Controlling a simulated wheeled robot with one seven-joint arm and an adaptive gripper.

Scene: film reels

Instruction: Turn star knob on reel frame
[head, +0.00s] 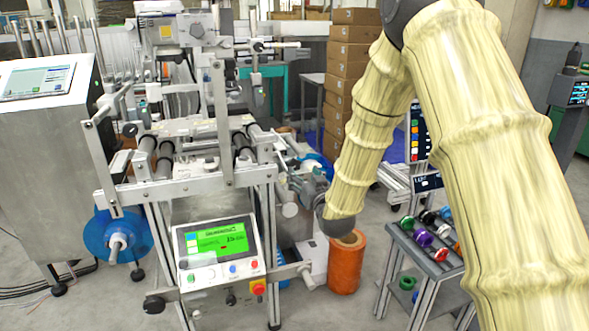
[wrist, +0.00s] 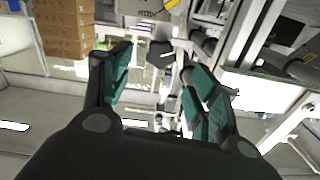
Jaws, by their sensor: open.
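The reel frame (head: 224,110) is a grey metal machine with rollers and arms, left of centre in the head view. My gripper (head: 306,184) is at its right side, partly hidden among machine parts. In the wrist view my gripper (wrist: 160,68) is open, its two teal-padded fingers apart with no object clearly held. A dark knob-like part (wrist: 160,48) shows between and beyond the fingertips; I cannot tell whether it is the star knob. A black knob (head: 153,305) sits at the frame's lower left in the head view.
A control panel (head: 217,252) with a green screen is on the machine's front. An orange spool (head: 346,264) stands on the floor below my arm. A cart (head: 426,252) with coloured spools is at right. Stacked boxes (head: 350,65) stand behind.

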